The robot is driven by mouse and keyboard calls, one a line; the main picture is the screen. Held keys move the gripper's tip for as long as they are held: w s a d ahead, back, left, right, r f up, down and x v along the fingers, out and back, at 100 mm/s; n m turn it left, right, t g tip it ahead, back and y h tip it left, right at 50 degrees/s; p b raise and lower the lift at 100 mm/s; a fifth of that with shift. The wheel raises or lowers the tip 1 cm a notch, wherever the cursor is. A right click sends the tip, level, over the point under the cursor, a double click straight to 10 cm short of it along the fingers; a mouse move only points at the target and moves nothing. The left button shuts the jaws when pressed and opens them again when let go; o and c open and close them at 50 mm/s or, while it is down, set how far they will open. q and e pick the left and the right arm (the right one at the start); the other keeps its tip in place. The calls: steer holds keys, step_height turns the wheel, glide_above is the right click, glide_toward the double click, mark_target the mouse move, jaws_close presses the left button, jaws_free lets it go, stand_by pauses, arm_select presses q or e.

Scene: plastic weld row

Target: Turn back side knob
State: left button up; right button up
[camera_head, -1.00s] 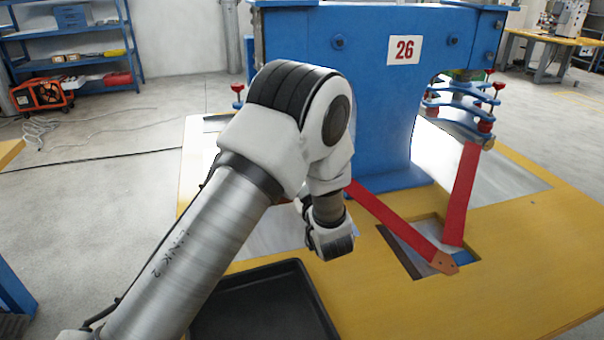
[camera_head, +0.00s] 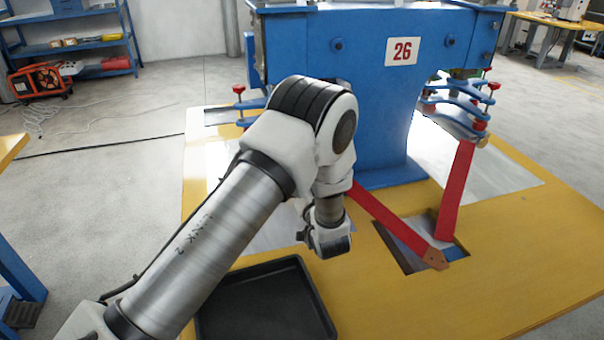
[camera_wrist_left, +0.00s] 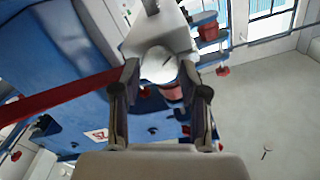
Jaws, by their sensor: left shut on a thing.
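The blue machine (camera_head: 390,120) with the number 26 plate stands on the yellow table. Red knobs sit on its blue clamp arms, one on the left side (camera_head: 239,89) and others on the right side (camera_head: 493,86). A red knob-like part (camera_wrist_left: 172,92) shows behind the fingers. Whether the pale piece is the back side knob is unclear. My right gripper is not in view.
A black tray (camera_head: 318,315) lies at the front of the yellow table (camera_head: 520,240). Two red bars (camera_head: 458,190) reach down to a recess in the table. Blue shelves (camera_head: 70,48) and an orange reel (camera_head: 40,82) stand at the back left.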

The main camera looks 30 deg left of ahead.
arm_select(q)
steer(key=m+p, duration=0.2)
steer(key=m, duration=0.2)
steer(key=shift+w+r+m, duration=0.1)
steer(key=shift+r+m, duration=0.05)
steer(key=shift+m, duration=0.25)
stand_by(0.4)
steer(key=o, duration=1.1)
steer(key=v, duration=0.7)
steer(key=shift+d, duration=0.15)
